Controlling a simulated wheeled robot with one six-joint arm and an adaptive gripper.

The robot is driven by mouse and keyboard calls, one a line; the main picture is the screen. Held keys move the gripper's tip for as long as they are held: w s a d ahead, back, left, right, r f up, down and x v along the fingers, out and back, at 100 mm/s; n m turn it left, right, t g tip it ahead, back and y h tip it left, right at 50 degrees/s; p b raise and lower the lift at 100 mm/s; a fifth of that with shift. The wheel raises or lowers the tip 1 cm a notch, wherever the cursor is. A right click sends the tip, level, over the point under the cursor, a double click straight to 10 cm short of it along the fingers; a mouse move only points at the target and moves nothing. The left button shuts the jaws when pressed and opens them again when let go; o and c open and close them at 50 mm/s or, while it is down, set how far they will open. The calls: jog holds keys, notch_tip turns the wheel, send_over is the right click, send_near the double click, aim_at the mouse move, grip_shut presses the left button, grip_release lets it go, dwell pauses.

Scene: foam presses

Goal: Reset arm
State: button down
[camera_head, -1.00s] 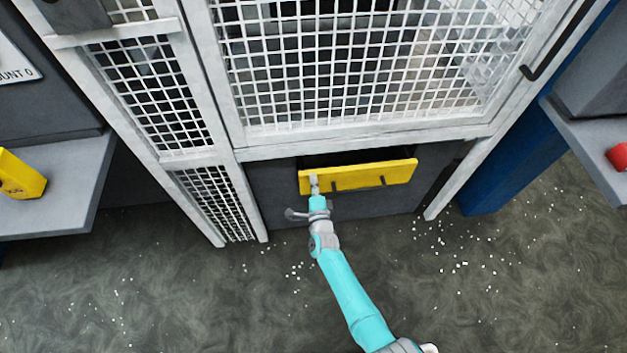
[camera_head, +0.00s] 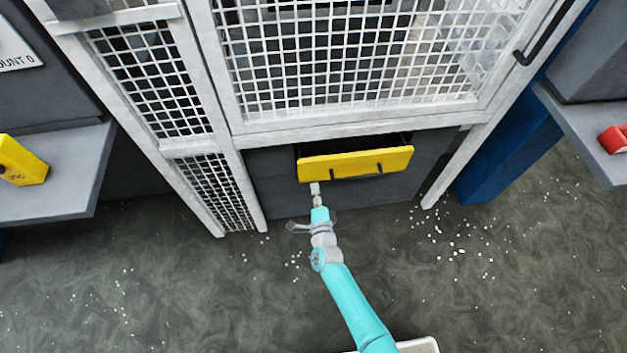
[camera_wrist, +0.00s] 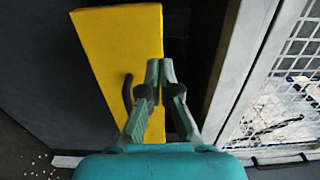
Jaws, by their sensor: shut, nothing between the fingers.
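My gripper (camera_head: 315,188) is at the end of my teal arm, just below the left end of the yellow drawer front in the head view. It is shut and empty. In the wrist view the two fingertips (camera_wrist: 159,72) meet in front of the yellow drawer front's edge. The yellow drawer front (camera_head: 355,163) has a dark handle and sits low in the press, with a dark gap above it. The wrist view shows the yellow front (camera_wrist: 118,50) and part of its dark handle beside my fingers. I cannot tell whether the fingers touch the front.
The white mesh cage (camera_head: 350,75) of the press rises above the drawer. Grey shelves stand on both sides, with a yellow block (camera_head: 20,162) on the left and a red object (camera_head: 613,139) on the right. White bits litter the open floor (camera_head: 180,290).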

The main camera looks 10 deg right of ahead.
jog(key=s, duration=0.5)
jog(key=shift+s, duration=0.2)
jog(key=s+d+r+n, duration=0.2)
jog(key=s+d+n, duration=0.1)
jog(key=s, duration=0.5)
jog(key=s+d+r+n+g, duration=0.1)
jog(key=s+d+r+n, duration=0.15)
jog(key=s, duration=0.55)
jog(key=s+d+r+n, duration=0.2)
jog(key=s+d+n, duration=0.15)
jog(key=s, duration=0.45)
jog(key=s+d+r+n+g, duration=0.1)
jog(key=s+r+n+g, duration=0.1)
jog(key=s+r+n, duration=0.7)
jog(key=s+r, duration=0.8)
jog(key=r, duration=0.2)
jog(key=shift+d+r, duration=0.25)
